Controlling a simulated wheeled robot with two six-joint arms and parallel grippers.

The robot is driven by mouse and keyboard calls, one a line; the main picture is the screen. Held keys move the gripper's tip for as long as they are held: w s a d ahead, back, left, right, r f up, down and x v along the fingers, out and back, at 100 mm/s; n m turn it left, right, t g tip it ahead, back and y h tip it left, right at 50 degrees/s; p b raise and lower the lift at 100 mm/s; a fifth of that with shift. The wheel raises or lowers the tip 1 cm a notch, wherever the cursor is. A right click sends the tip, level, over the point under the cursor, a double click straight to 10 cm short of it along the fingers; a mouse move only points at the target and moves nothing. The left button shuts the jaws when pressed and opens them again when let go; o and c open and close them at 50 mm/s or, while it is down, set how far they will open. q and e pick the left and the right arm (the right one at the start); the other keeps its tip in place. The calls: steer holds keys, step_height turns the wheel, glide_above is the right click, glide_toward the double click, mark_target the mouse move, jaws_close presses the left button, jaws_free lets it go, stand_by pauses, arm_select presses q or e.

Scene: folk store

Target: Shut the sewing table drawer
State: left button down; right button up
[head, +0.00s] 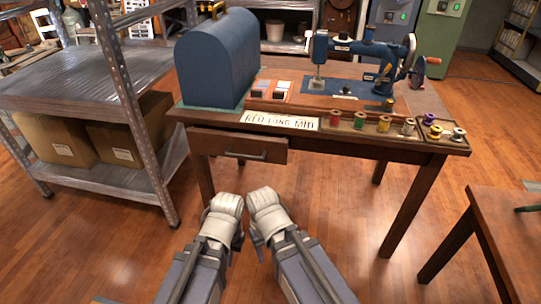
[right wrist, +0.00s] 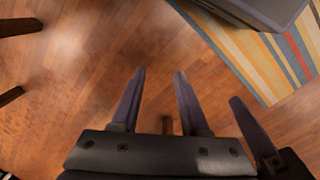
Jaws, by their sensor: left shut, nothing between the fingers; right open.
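The sewing table (head: 430,148) is dark wood and stands ahead of me in the head view. Its drawer (head: 212,142), on the left of the table front, is partly pulled out, with its front panel ahead of the apron. A metal bar handle (head: 246,155) runs across the panel. My left gripper (head: 238,238) and right gripper (head: 259,238) are close together below and in front of the drawer, apart from it. The right wrist view shows my right fingers (right wrist: 156,75) spread and empty over the floor. One left finger shows at the right; the left gripper is shut and empty.
A blue sewing machine (head: 345,50), its blue domed cover (head: 216,58) and several thread spools stand on the table. A metal shelf (head: 75,85) with boxes is at the left. Another table (head: 515,225) is at the right. Floor (head: 330,215) before the drawer is clear.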

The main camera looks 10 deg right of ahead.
steer(key=w+a+m+y, duration=0.2)
steer(key=w+m+y, duration=0.1)
steer(key=w+y, duration=0.1)
steer(key=m+t+y+b, duration=0.1)
steer(key=m+t+y, duration=0.85)
steer(key=m, duration=0.45)
glide_toward(248, 157)
steer(key=r+x, duration=0.1)
steer(key=x, duration=0.3)
arm_select(q)
steer(key=shift+d+f+b, duration=0.2)
steer(key=shift+f+b, duration=0.25)
steer(key=shift+f, duration=0.25)
steer(key=shift+d+f+b, duration=0.15)
steer(key=shift+f+b, duration=0.25)
steer(key=shift+f, duration=0.3)
arm_select(e)
steer(key=shift+h, duration=0.35)
steer(key=shift+f+x, duration=0.15)
steer(key=shift+x, duration=1.85)
steer(key=shift+f+x, duration=0.1)
steer(key=shift+x, duration=1.9)
steer(key=shift+s, duration=0.15)
jaws_close()
